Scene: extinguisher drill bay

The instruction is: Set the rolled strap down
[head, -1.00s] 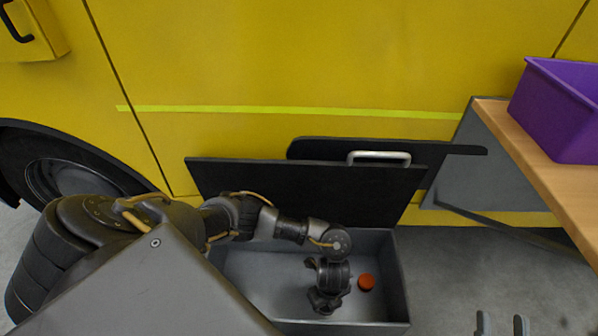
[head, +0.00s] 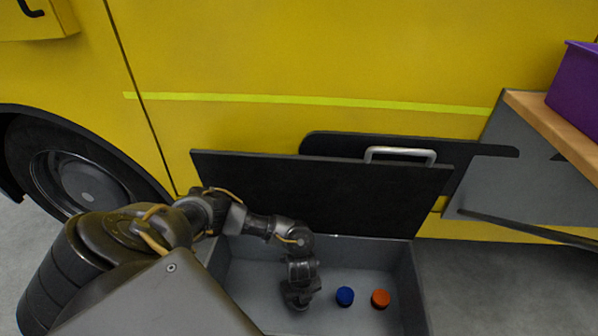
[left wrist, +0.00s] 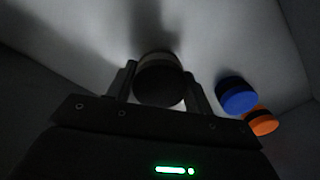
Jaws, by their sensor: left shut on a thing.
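My left gripper (head: 298,297) reaches down into a grey open compartment (head: 412,275) low on the yellow vehicle. It is shut on a dark rolled strap (left wrist: 158,82), seen between the two fingers in the left wrist view. The strap is hidden by the gripper in the head view. I cannot tell whether it touches the compartment floor. A blue roll (head: 345,296) and an orange roll (head: 380,299) lie on the floor to the right of the gripper; the blue one (left wrist: 237,94) and the orange one (left wrist: 262,121) also show in the left wrist view. My right gripper is not in view.
A black panel (head: 350,192) stands upright behind the compartment. At the right, a wooden shelf (head: 550,125) carries a purple bin (head: 576,82). The compartment floor left of the gripper looks clear.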

